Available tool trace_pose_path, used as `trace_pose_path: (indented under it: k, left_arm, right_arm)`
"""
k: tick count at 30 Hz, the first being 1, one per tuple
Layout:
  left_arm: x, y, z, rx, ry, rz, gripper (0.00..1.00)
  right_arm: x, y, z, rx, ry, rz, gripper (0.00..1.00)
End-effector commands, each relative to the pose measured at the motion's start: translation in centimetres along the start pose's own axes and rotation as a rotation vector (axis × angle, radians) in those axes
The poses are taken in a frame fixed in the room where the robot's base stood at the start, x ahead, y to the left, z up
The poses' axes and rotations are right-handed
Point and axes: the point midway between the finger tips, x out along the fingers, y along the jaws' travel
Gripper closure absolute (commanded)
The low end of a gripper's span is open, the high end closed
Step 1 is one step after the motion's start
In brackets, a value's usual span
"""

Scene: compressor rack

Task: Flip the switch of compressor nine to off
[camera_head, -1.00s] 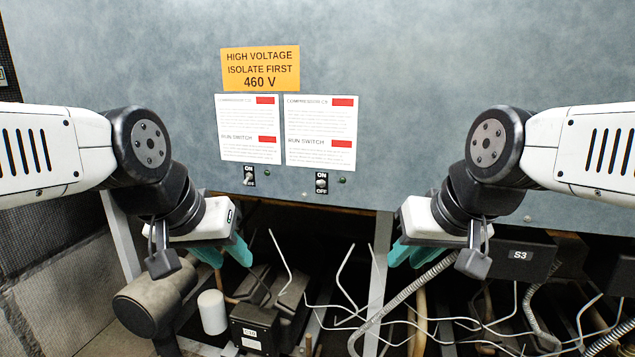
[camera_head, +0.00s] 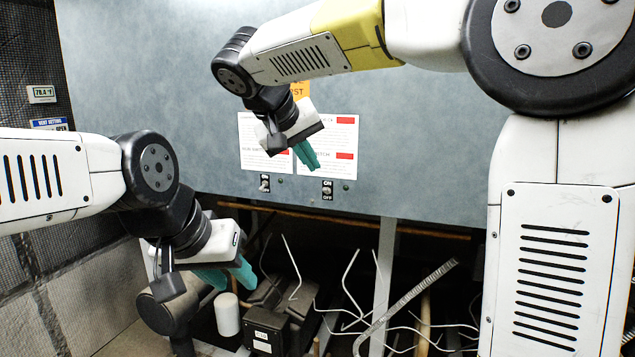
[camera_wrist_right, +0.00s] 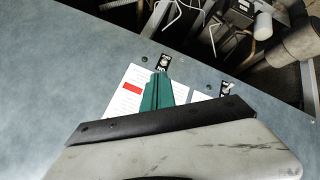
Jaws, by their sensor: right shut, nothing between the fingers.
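The compressor numbers on the sheets above are not legible, and lever positions are too small to tell. My right gripper (camera_head: 307,156) is shut and empty, in front of the sheets and above the switches. In the right wrist view its teal fingers (camera_wrist_right: 158,90) point toward the right switch (camera_wrist_right: 164,62), with the other switch (camera_wrist_right: 226,88) to the right. My left gripper (camera_head: 228,276) is open and empty, below the panel's lower edge.
White instruction sheets (camera_head: 343,135) and a partly hidden orange warning sign (camera_head: 301,90) are on the panel. Below the panel are pipes, loose wires and a dark compressor (camera_head: 268,330). A mesh wall (camera_head: 25,85) stands at the left. My right arm covers much of the right side.

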Motion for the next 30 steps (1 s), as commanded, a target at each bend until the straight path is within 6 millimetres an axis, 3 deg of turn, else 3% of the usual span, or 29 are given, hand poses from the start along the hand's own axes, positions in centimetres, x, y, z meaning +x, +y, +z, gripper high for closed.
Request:
trace_pose_path:
  k: [5, 17, 22, 30]
  left_arm:
    - [0.0, 0.0, 0.0, 0.0, 0.0, 0.0, 0.64]
    - [0.0, 0.0, 0.0, 0.0, 0.0, 0.0, 0.64]
    - [0.0, 0.0, 0.0, 0.0, 0.0, 0.0, 0.64]
    - [0.0, 0.0, 0.0, 0.0, 0.0, 0.0, 0.64]
  right_arm:
    - [-0.9, -1.5, -1.7, 0.006, 0.037, 0.038, 1.0]
    - [-0.8, -1.5, -1.8, 0.008, 0.039, 0.041, 1.0]
    - [1.1, -1.4, -1.8, 0.008, 0.037, 0.042, 1.0]
    - [6.1, -1.2, -2.0, 0.007, 0.036, 0.042, 1.0]
